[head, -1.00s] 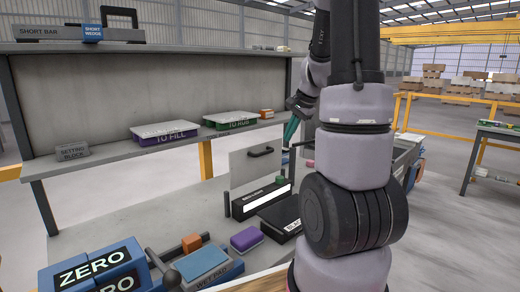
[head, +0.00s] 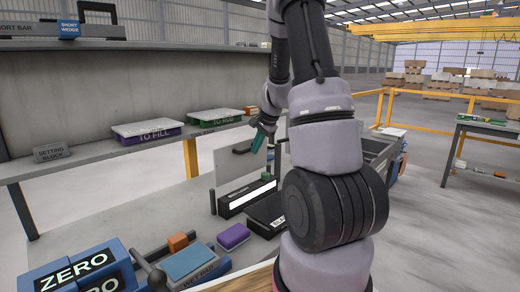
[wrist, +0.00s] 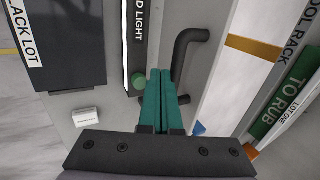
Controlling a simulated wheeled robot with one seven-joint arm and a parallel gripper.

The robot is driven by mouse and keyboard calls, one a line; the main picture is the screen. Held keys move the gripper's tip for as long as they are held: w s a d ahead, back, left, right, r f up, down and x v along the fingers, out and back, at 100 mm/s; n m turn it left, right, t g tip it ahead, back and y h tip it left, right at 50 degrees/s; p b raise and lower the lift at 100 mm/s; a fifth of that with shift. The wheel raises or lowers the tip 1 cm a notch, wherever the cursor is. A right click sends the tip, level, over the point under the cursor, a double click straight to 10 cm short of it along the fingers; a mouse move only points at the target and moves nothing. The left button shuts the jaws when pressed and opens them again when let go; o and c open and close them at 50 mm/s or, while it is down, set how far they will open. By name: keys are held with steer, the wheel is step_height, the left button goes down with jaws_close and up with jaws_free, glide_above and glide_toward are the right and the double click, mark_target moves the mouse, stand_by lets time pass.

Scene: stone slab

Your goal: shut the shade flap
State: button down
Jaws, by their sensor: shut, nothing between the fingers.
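The shade flap appears to be the pale grey upright panel (head: 226,168) with a black bar handle (head: 242,151), standing open behind a black box labelled as a light (head: 232,208). In the wrist view the handle (wrist: 187,48) shows just right of my fingertips. My gripper (head: 256,149) has teal fingers, shut and empty, pointing down close to the handle. In the wrist view my gripper (wrist: 160,72) lies between the handle and a green knob (wrist: 138,81) on the light box (wrist: 139,35). I cannot tell whether the fingers touch the handle or panel.
A black box (head: 264,212) sits beside the light box. A purple block (head: 233,236), an orange block (head: 178,242) and a blue pad (head: 196,262) lie nearer. The shelf (head: 100,163) behind holds purple and green trays (head: 214,117). Bare slab lies left of the boxes.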

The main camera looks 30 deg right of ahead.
steer(key=shift+w, duration=0.1)
stand_by(0.3)
steer(key=shift+w+a+r+g, duration=0.2)
steer(key=shift+w+g, duration=0.1)
steer(key=shift+w, duration=0.15)
steer(key=shift+w+a+r+g, duration=0.2)
steer(key=shift+w+g, duration=0.1)
steer(key=shift+w, duration=0.15)
steer(key=w+a+f+g, duration=0.1)
steer(key=w+a, duration=0.1)
steer(key=w, duration=0.5)
steer(key=w+a+f+g+h, duration=0.1)
steer(key=w+a+f, duration=0.1)
steer(key=w, duration=0.5)
steer(key=shift+w+a+g, duration=0.35)
steer(key=shift+a+g, duration=0.05)
steer(key=shift+a, duration=0.25)
